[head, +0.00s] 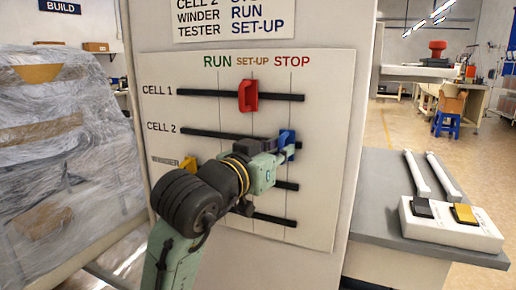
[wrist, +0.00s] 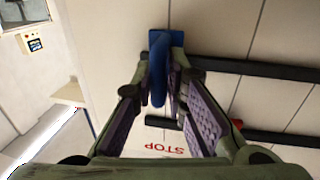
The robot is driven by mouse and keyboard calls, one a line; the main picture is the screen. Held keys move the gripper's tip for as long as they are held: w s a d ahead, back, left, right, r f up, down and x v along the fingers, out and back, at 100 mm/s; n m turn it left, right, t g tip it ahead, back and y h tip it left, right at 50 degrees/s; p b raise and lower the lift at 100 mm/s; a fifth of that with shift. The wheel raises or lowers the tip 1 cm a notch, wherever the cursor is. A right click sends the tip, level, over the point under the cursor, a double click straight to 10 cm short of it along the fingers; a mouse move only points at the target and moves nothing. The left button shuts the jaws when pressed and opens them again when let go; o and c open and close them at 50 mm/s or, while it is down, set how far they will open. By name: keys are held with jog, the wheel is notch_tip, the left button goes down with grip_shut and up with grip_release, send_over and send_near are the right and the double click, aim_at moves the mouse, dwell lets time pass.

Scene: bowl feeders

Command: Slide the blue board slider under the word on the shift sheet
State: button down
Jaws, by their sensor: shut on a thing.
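The blue slider (head: 287,140) sits on the CELL 2 rail (head: 215,133), near its right end, at about the line under STOP. My gripper (head: 283,150) reaches it from the lower left. In the wrist view my gripper (wrist: 163,72) is shut on the blue slider (wrist: 157,85), with a finger on each side. The shift sheet (head: 235,18) is above the board; its top line is cut off, and WINDER RUN and TESTER SET-UP are readable. The board (head: 325,100) has RUN, SET-UP and STOP columns.
A red slider (head: 248,95) is on the CELL 1 rail under SET-UP. A yellow slider (head: 188,163) is on the WINDER rail at left, partly behind my arm. A dark slider (head: 243,208) is on the lowest rail. A grey bench (head: 385,215) with a switch box (head: 450,228) stands right.

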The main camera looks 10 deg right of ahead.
jog(key=shift+s+d+r, duration=0.1)
jog(key=shift+s+d, duration=0.2)
jog(key=shift+d, duration=0.05)
jog(key=c, duration=1.8)
grip_release()
jog(key=shift+s+r, duration=0.1)
jog(key=shift+o, duration=0.7)
jog(key=shift+d, duration=0.15)
jog(key=shift+a, duration=0.25)
jog(key=v, duration=1.1)
jog(key=shift+s+a, duration=0.15)
jog(key=shift+a, duration=0.1)
